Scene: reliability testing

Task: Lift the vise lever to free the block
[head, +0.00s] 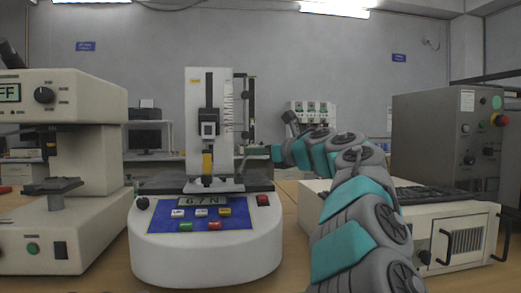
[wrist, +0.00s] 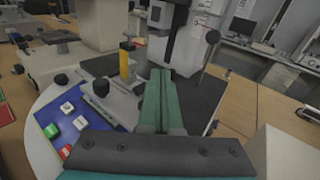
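The test stand (head: 205,240) is a white instrument with a blue panel and a display reading about "67N". A yellow upright piece (head: 207,162), perhaps the block, stands under the stand's dark head; it also shows in the wrist view (wrist: 124,66). A thin rod with a black knob (wrist: 212,37), possibly the lever, rises right of the column in the wrist view. My gripper (head: 247,151) is beside the column's right side, above the dark plate. In the wrist view its green fingers (wrist: 161,88) lie together with nothing visible between them. I cannot make out the vise jaws clearly.
A beige machine (head: 75,130) stands at left. A white box unit with handles (head: 455,245) and a grey cabinet (head: 440,140) are at right. The bare wooden table (wrist: 243,105) shows right of the stand in the wrist view.

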